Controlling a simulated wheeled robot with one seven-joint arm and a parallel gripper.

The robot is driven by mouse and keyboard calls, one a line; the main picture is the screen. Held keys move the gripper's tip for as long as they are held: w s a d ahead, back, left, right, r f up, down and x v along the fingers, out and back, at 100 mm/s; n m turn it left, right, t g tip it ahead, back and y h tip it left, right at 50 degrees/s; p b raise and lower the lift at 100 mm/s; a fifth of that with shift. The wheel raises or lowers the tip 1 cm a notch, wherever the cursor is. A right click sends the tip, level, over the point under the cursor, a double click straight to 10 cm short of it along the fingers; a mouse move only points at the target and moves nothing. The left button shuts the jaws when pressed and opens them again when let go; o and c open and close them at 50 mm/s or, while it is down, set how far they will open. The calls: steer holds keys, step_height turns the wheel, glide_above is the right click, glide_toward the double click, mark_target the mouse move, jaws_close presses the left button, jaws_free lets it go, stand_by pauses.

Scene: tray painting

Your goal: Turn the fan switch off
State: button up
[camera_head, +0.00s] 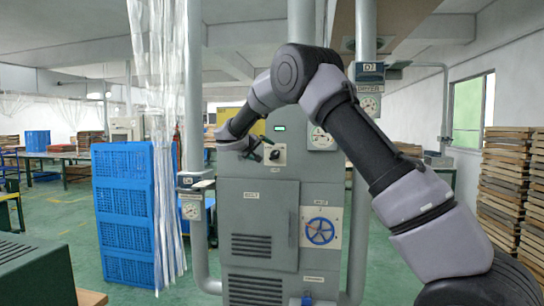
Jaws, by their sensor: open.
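A tall grey-green machine cabinet (257,212) stands in front of me. On its upper front is a small white plate with a dark rotary knob (274,155), which looks like the fan switch; its label is too small to read. My arm reaches in from the lower right and arches over to the cabinet. My gripper (264,146) is open, at the upper left of the knob plate and close to it. The fingers look empty. I cannot tell whether they touch the knob, and its exact setting is too small to read.
A blue handwheel (320,231) sits lower on the cabinet, and a round gauge (321,139) is right of the knob. Blue crates (124,215) are stacked at left beside clear plastic strips. Stacked wooden trays (512,190) stand at right. Green floor shows at left.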

mark_target(273, 155)
steer(key=x, duration=0.8)
steer(key=shift+w+d+f, duration=0.1)
steer(key=shift+w+d, duration=0.1)
steer(key=shift+w, duration=0.1)
steer(key=c, duration=1.4)
